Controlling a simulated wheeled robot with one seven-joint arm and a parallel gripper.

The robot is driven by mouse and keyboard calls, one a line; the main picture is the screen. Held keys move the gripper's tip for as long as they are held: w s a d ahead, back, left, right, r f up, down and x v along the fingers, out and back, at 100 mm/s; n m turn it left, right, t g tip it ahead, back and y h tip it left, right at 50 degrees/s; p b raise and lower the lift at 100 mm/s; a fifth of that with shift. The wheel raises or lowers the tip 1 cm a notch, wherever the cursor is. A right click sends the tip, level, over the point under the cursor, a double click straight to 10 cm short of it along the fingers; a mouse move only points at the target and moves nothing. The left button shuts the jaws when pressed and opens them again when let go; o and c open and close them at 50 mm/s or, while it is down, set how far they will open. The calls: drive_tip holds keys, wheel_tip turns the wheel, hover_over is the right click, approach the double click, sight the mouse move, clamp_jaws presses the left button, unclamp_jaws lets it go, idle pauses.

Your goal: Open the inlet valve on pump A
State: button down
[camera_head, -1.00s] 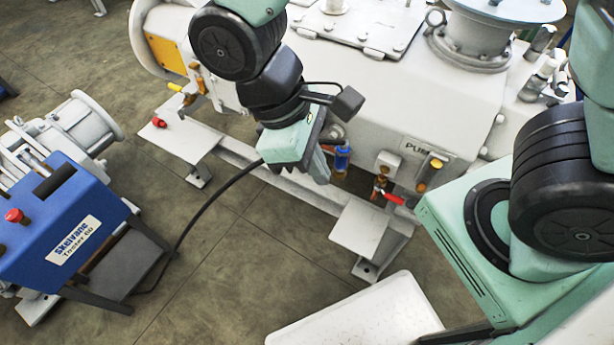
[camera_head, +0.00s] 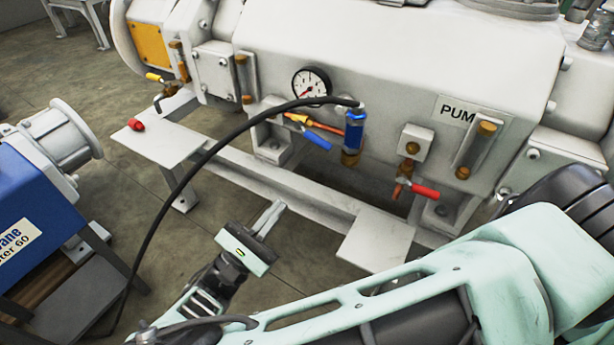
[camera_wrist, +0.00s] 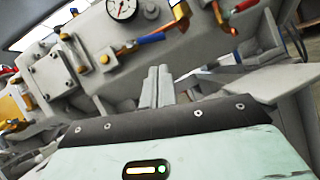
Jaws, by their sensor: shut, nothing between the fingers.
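The white pump (camera_head: 400,45) fills the back of the head view; its label (camera_head: 457,112) is cut to "PUM". A red-handled valve (camera_head: 424,191) sits low at right, a blue-handled valve (camera_head: 314,138) under the gauge, and a yellow-handled valve (camera_head: 156,78) at far left. I cannot tell which is the inlet valve. A black hose (camera_head: 212,150) runs to a blue fitting (camera_head: 355,130). My gripper (camera_head: 270,215) is shut and empty, low in front of the pump. The wrist view shows its fingers (camera_wrist: 157,86) below the blue handle (camera_wrist: 150,38), apart from it.
A gauge (camera_head: 312,83) is on the pump's front. A red cap (camera_head: 136,125) lies on the left foot plate (camera_head: 165,143). Another plate (camera_head: 375,240) juts out at right.

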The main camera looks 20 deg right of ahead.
drive_tip(key=a+f+t, duration=0.1)
drive_tip(key=t, duration=0.1)
drive_tip(key=b, duration=0.2)
approach(314, 137)
drive_tip(key=f+x, duration=0.1)
drive_tip(key=x, duration=0.5)
drive_tip(key=shift+s+d+g, duration=0.15)
drive_tip(key=shift+d+g, duration=0.15)
drive_tip(key=shift+d, duration=0.05)
drive_tip(key=shift+r, duration=0.1)
drive_tip(key=n+t+p, duration=0.1)
drive_tip(key=n+p, duration=0.1)
drive_tip(key=r+n+t+y+p, duration=0.1)
drive_tip(key=n+t+p, duration=0.1)
drive_tip(key=p, duration=0.1)
drive_tip(key=n+t+p, duration=0.1)
drive_tip(key=n+p, duration=0.1)
drive_tip(key=p, duration=0.1)
drive_tip(key=shift+s+d+r+n+y, duration=0.25)
drive_tip(key=shift+s+n+y, duration=0.05)
drive_tip(key=shift+y, duration=0.1)
drive_tip(key=shift+f, duration=0.1)
drive_tip(key=shift+f, duration=0.15)
